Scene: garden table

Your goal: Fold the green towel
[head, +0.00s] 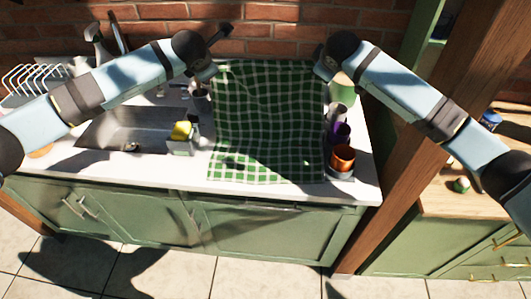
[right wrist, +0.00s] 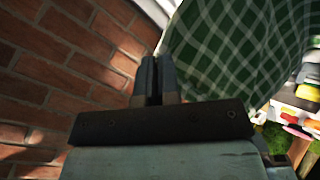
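My right gripper (head: 322,70) is at the far right corner. In the right wrist view its fingers (right wrist: 153,78) are close together, with the towel (right wrist: 235,50) running up to their tips, so it appears shut on the towel's corner.
A sink (head: 130,130) and a caddy with a yellow sponge (head: 182,131) are left of the towel. A copper cup (head: 343,158) and purple cups (head: 340,132) stand close to its right edge. A brick wall (head: 270,40) rises behind, and a wooden post (head: 440,120) stands right.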

